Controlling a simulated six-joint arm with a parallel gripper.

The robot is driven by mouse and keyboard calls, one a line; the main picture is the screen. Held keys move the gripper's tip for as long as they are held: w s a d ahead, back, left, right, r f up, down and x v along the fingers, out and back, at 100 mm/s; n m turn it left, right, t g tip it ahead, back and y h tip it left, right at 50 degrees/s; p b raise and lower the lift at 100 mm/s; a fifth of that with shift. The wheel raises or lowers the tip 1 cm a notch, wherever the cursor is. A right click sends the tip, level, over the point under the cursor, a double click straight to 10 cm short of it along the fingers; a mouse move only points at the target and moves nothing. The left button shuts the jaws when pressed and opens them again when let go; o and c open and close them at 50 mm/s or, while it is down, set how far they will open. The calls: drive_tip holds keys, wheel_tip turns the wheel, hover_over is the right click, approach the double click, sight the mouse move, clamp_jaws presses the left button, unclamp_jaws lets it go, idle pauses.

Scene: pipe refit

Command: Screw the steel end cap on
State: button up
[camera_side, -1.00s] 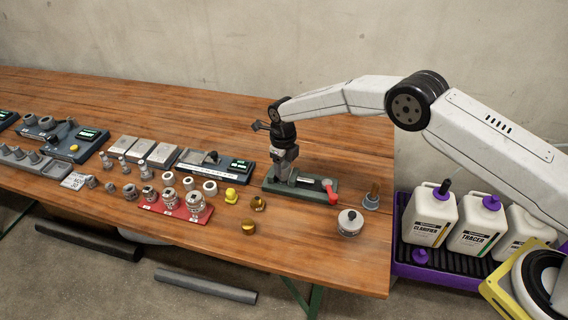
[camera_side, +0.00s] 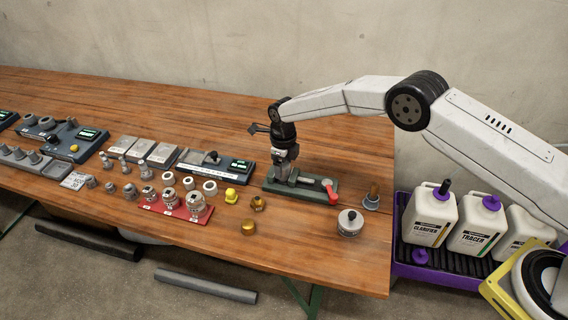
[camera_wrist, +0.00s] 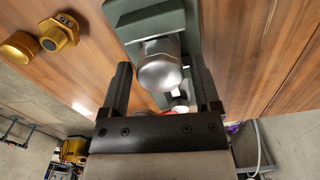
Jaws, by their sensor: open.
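My gripper (camera_side: 283,170) is pointing down over the green fixture (camera_side: 317,192) with the red handle (camera_side: 330,190). In the wrist view its two dark fingers (camera_wrist: 161,72) are spread apart, one on each side of a smooth, rounded silver piece (camera_wrist: 160,66) that looks like the steel end cap. I see a gap between the piece and each finger. The piece lies in line with the green fixture's body (camera_wrist: 150,22). The joint under it is hidden, so I cannot tell how far it is threaded on. In the side view my gripper hides most of it.
A brass cap (camera_side: 248,228) and a brass hex fitting (camera_side: 257,203) lie left of the fixture. A red tray (camera_side: 180,212) with fittings stands farther left. A round metal canister (camera_side: 349,222) is at the front right. Bare wood lies in front.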

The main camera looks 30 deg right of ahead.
drive_tip(key=shift+n, duration=2)
drive_tip(key=shift+n, duration=0.3)
drive_tip(key=n, duration=0.5)
drive_tip(key=shift+n, duration=0.4)
drive_tip(key=n, duration=0.3)
drive_tip(key=shift+n, duration=1.3)
